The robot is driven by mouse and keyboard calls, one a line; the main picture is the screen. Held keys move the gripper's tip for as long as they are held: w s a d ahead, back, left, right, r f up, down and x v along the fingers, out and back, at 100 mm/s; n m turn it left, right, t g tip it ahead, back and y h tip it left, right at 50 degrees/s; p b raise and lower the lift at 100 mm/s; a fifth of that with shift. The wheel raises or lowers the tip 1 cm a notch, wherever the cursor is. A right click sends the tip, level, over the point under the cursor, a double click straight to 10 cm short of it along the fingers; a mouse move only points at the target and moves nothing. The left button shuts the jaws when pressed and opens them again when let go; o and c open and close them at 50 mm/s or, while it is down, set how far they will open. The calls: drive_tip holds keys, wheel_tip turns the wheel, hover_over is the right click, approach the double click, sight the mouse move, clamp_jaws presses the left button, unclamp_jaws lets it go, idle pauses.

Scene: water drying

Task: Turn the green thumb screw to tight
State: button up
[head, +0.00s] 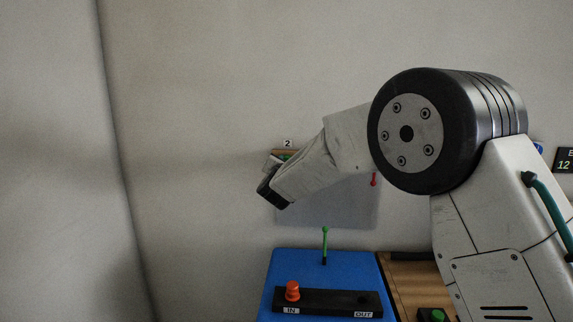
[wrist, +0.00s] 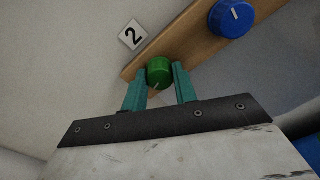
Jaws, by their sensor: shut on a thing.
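The green thumb screw (wrist: 159,72) is a round knob with a pale mark on its face, mounted on a wooden strip (wrist: 190,42) beside a label "2" (wrist: 132,35). In the wrist view my gripper (wrist: 160,80) has its two teal fingers on either side of the knob, shut on it. The pale mark points down and slightly left in that view. In the head view the label "2" (head: 287,143) shows on the wall, and my arm hides most of the strip and the screw.
A blue knob (wrist: 231,18) sits on the same strip to the right. Below are a blue surface (head: 292,267) with a green-topped upright lever (head: 325,240), a black IN/OUT block (head: 328,302) with an orange peg (head: 292,291), and a green button (head: 437,315). A red-tipped piece (head: 374,179) hangs by the grey panel (head: 330,205).

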drive_tip(key=shift+f, duration=0.1)
drive_tip(key=o, duration=1)
drive_tip(key=shift+s+a, duration=0.2)
drive_tip(key=shift+s, duration=3.75)
